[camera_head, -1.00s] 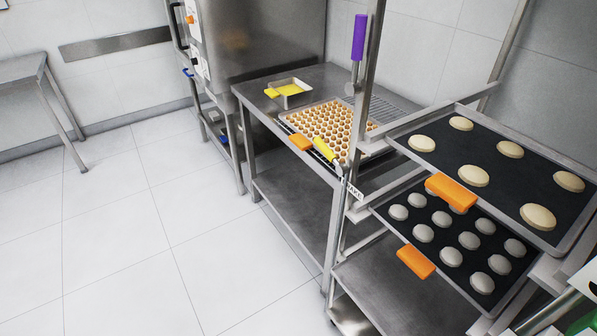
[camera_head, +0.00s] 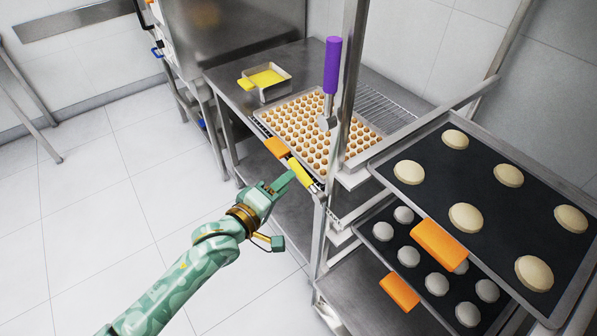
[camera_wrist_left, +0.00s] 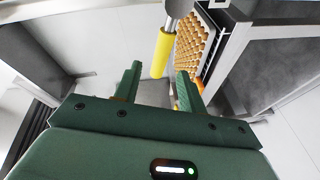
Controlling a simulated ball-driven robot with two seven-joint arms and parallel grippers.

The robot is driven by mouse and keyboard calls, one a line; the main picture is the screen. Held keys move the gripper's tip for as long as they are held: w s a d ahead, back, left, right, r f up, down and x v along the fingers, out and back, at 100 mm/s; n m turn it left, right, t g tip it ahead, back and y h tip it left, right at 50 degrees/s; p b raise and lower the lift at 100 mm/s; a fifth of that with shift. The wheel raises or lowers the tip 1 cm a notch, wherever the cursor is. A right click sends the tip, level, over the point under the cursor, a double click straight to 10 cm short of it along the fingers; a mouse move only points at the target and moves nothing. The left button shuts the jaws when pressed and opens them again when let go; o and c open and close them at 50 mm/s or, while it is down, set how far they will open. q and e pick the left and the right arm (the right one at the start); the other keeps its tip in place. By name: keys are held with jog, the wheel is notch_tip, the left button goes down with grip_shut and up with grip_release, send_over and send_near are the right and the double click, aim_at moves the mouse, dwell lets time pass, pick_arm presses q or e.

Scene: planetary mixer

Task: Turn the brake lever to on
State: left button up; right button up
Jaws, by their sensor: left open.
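The brake lever is a rod with a yellow grip (camera_head: 301,173) on the front upright of the rack; a label beside it in the earlier head view seems to mark the brake. The yellow grip also shows in the left wrist view (camera_wrist_left: 162,55), angled, beyond my fingertips and roughly between them. My left gripper (camera_head: 284,184) is open and empty, close to the grip on its left side; I cannot see contact. My right gripper is out of view.
A second lever with a purple grip (camera_head: 332,65) stands upright on the rack post. Trays with orange grips and pale dough rounds, such as the upper tray (camera_head: 505,245), fill the rack at right. A steel table (camera_head: 225,85) stands behind. The floor at left is clear.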

aim_at(299, 171)
pick_arm(q)
jog(key=b+x, duration=0.1)
jog(key=x, duration=0.5)
jog(key=shift+w+d, duration=0.15)
jog(key=shift+w, duration=0.15)
grip_shut()
